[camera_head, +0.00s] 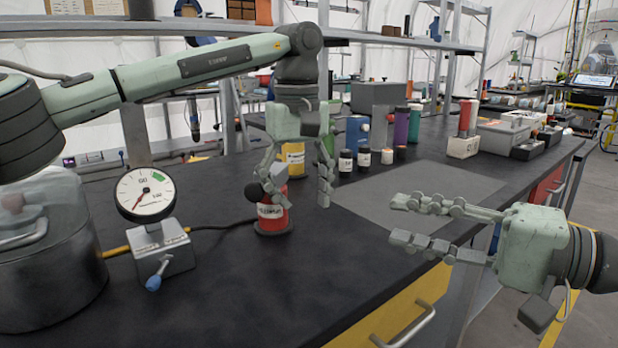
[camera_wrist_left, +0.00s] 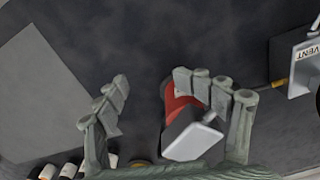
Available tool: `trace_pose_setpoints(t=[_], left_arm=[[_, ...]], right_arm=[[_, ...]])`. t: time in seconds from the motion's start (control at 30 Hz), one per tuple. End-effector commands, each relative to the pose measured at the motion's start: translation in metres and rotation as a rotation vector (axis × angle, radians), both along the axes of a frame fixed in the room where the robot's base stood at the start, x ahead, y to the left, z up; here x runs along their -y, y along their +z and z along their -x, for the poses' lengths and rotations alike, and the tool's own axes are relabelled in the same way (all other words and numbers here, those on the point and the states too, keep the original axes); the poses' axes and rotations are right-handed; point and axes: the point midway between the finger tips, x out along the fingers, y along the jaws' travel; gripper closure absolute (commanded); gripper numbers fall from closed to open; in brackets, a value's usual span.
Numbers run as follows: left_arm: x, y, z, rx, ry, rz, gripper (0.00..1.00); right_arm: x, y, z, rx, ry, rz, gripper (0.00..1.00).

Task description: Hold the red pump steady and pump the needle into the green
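The red pump (camera_head: 273,216) with a white label stands upright on the dark bench, with a dark knob at its side. My left gripper (camera_head: 297,193) is over it, fingers pointing down and spread. One finger overlaps the pump and the other is to its right. In the left wrist view the red pump (camera_wrist_left: 174,104) is partly hidden by a grey handle-like piece and that finger; contact cannot be told. The gauge (camera_head: 145,193) has a green sector at upper right; its red needle points lower left, outside the green. My right gripper (camera_head: 400,220) is open and empty over the bench's front edge.
A valve block (camera_head: 160,252) with a blue-tipped lever sits under the gauge. Small dark jars (camera_head: 345,161) and coloured cylinders stand behind. A grey mat (camera_head: 420,190) leaves clear room at right.

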Motion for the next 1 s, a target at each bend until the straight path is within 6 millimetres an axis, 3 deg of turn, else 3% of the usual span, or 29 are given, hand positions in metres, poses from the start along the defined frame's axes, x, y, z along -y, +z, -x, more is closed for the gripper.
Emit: trace_pose_setpoints(t=[0.2,0.53,1.0], left_arm=[[-0.001,-0.02,0.0,0.002,0.0,-0.001,0.3],[-0.001,-0.023,0.0,0.003,0.0,0.0,0.3],[0.0,-0.022,0.0,0.003,0.0,0.0,0.89]], right_arm=[[0.0,0.001,0.0,0.001,-0.001,0.0,0.66],[0.0,0.001,0.0,0.001,-0.001,0.0,0.66],[0.0,0.001,0.0,0.001,-0.001,0.0,0.66]])
